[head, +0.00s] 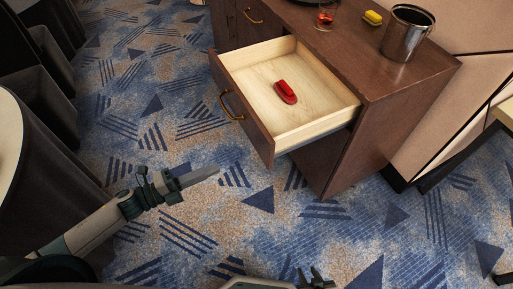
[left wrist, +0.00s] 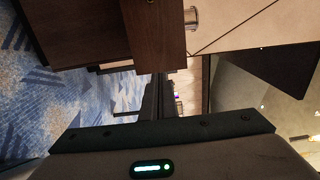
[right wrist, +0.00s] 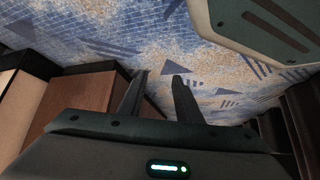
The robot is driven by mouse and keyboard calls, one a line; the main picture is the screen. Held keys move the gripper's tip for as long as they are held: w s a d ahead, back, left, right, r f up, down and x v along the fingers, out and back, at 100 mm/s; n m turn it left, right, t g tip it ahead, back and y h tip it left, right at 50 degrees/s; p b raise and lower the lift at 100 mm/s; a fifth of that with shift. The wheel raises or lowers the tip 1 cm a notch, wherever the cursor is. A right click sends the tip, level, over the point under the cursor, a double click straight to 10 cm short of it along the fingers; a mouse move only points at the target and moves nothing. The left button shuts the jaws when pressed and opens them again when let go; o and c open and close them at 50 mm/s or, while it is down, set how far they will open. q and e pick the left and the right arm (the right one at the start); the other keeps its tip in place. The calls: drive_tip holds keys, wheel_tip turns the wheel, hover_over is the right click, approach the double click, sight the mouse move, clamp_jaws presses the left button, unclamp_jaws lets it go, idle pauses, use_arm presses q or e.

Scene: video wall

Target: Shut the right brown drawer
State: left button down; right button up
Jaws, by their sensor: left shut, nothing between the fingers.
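The right brown drawer (head: 242,112) is pulled well out of the brown cabinet (head: 400,92) in the head view. Its front has a brass handle (head: 229,106), and a red object (head: 285,91) lies on its pale floor. My left gripper (head: 217,171) is shut and empty, over the carpet in front of and below the drawer front, apart from it. Its fingers also show in the left wrist view (left wrist: 158,98). My right gripper (head: 318,279) is only partly seen at the bottom edge of the head view. In the right wrist view its fingers (right wrist: 160,82) are apart with nothing between them.
A neighbouring drawer (head: 238,22) to the left is shut. A metal cup (head: 406,34), a yellow item (head: 372,18) and a glass (head: 326,15) stand on the cabinet top. Dark chairs (head: 40,75) and a round table (head: 8,140) are at left. Carpet before the drawer is clear.

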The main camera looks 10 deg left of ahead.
sight(263, 149)
use_arm(q)
drive_tip(key=shift+d, duration=0.1)
idle(0.3)
